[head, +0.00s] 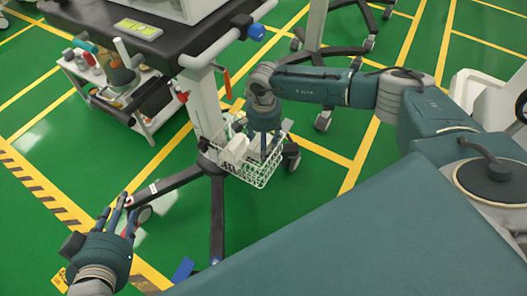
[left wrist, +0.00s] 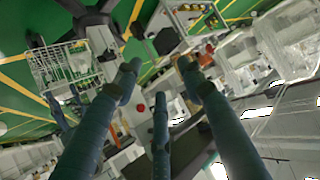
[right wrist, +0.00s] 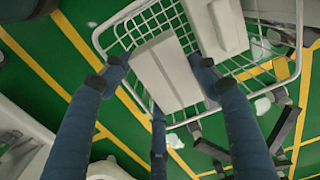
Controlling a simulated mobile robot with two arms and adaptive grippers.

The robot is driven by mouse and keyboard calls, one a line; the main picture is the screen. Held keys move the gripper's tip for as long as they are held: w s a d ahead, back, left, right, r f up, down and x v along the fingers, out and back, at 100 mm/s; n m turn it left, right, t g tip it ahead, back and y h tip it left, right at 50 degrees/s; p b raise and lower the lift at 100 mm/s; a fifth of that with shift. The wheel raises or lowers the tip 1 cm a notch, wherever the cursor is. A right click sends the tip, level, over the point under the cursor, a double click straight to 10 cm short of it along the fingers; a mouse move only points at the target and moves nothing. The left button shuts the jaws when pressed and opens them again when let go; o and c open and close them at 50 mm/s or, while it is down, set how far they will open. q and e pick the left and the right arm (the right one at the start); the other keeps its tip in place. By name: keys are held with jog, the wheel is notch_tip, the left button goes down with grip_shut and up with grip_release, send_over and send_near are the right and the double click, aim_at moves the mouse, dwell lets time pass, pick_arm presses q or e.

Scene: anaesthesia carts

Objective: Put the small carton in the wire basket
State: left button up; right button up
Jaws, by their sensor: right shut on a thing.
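The small white carton (right wrist: 160,84) is between the fingers of my right gripper (right wrist: 204,72) in the right wrist view, tilted over the wire basket (right wrist: 118,28). In the head view the white wire basket (head: 256,176) hangs on the cart's post, and my right gripper (head: 262,150) reaches down into its opening, shut on the carton. I cannot tell whether the carton touches the basket's floor. My left gripper (head: 122,214) is open and empty at the lower left, well apart from the basket. The basket also shows in the left wrist view (left wrist: 62,66).
Another white box-like thing (right wrist: 222,27) is at the basket beside the carton. The cart's dark-edged top (head: 150,38) and pale post (head: 207,105) stand left of my right gripper. A low side cart (head: 120,85) with bottles stands further left.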

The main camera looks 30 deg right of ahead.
notch_tip(320, 180, down, 4)
jog(key=shift+f+b, duration=0.1)
jog(key=shift+b, duration=0.45)
pick_arm(q)
jog(key=w+d+r+t+h, duration=0.1)
jog(key=w+r+t, duration=0.2)
jog(key=r, duration=0.3)
jog(key=shift+d, duration=0.3)
jog(key=shift+w, duration=0.15)
pick_arm(e)
jog(key=shift+f+b, duration=0.3)
jog(key=shift+f, duration=0.25)
jog(key=o, duration=0.9)
pick_arm(q)
notch_tip(320, 180, up, 6)
jog(key=w+d+t, duration=0.1)
jog(key=t, duration=0.2)
jog(key=shift+h, duration=0.4)
pick_arm(e)
jog(key=shift+o, duration=0.2)
pick_arm(q)
jog(key=shift+w+f, duration=0.1)
jog(key=shift+f, duration=0.1)
